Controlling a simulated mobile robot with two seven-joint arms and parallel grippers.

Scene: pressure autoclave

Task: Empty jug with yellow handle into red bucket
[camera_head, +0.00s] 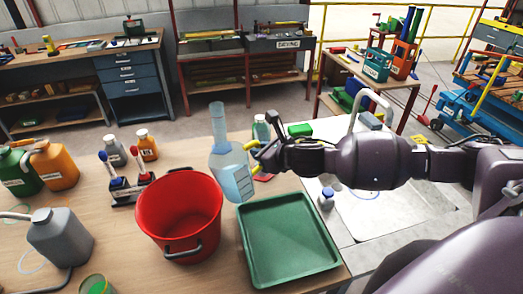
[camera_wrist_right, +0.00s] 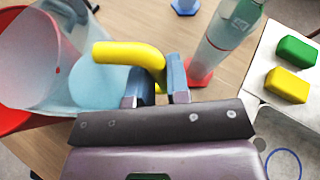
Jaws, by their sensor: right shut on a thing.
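The jug is clear and pale blue (camera_head: 229,160), with a tall neck and a yellow handle (camera_head: 252,146). It is held at the right side of the red bucket (camera_head: 178,208), its neck up and leaning slightly left. My right gripper (camera_head: 262,155) is shut on the yellow handle. In the right wrist view the handle (camera_wrist_right: 130,52) runs between the fingers (camera_wrist_right: 155,88), with the clear jug (camera_wrist_right: 95,85) to the left and the red bucket (camera_wrist_right: 12,118) partly behind it. I cannot tell the liquid level. My left gripper is not in view.
A green tray (camera_head: 290,240) lies right of the bucket. A rack with red and blue-topped items (camera_head: 130,190), small bottles (camera_head: 147,147), a grey jug (camera_head: 58,238) and orange and green cans (camera_head: 55,165) stand left.

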